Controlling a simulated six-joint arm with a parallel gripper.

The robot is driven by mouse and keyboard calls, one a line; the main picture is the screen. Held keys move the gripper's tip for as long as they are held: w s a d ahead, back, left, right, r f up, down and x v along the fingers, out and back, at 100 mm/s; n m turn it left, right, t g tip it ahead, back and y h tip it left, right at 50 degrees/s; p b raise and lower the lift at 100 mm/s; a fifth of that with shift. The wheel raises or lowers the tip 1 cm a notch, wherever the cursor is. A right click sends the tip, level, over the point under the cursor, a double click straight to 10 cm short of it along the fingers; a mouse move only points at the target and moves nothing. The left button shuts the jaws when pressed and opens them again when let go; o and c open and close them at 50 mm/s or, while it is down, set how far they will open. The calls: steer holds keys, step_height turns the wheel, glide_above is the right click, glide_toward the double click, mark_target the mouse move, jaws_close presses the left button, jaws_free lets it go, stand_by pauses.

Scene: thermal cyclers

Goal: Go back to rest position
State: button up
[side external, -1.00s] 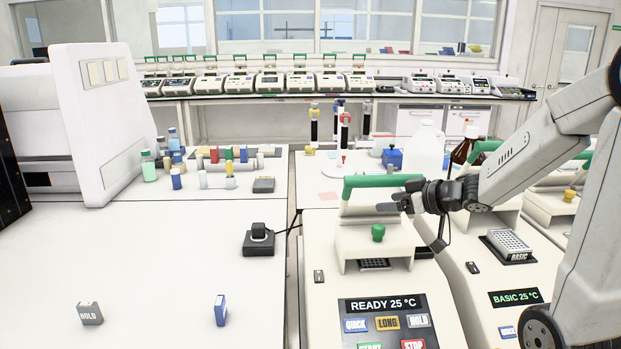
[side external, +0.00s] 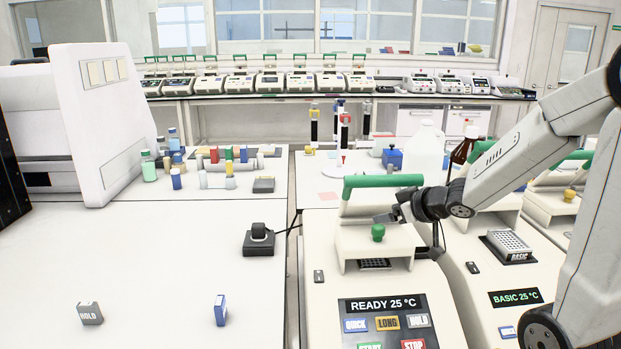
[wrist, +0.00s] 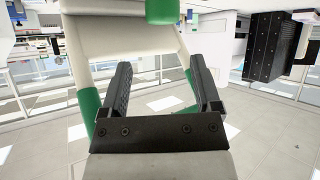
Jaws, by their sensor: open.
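My gripper (side external: 386,217) is near the raised lid of the front thermal cycler (side external: 345,290), beside its green knob (side external: 378,233) and below its green handle bar (side external: 383,181). In the wrist view my gripper (wrist: 165,85) has its two dark fingers apart with nothing between them. The cream lid (wrist: 110,43) and a green knob (wrist: 160,10) fill the top of the wrist view. The cycler display reads READY 25 °C. In the side view the fingertips are small and partly lost against the lid.
A second cycler marked BASIC 25 °C (side external: 515,298) with a tube block (side external: 508,246) stands at the right. Much of that bench is clear.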

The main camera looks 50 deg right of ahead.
steer(key=s+a+f+g+y, duration=0.1)
steer(key=s+a+f+g, duration=0.2)
steer(key=a, duration=0.5)
steer(key=s+a+f+n+g+y, duration=0.1)
steer(key=s+a+f+g, duration=0.3)
steer(key=a+f+g, duration=0.2)
step_height(320, 180, down, 2)
steer(key=a, duration=0.3)
steer(key=shift+f, duration=0.2)
steer(key=shift+w, duration=0.1)
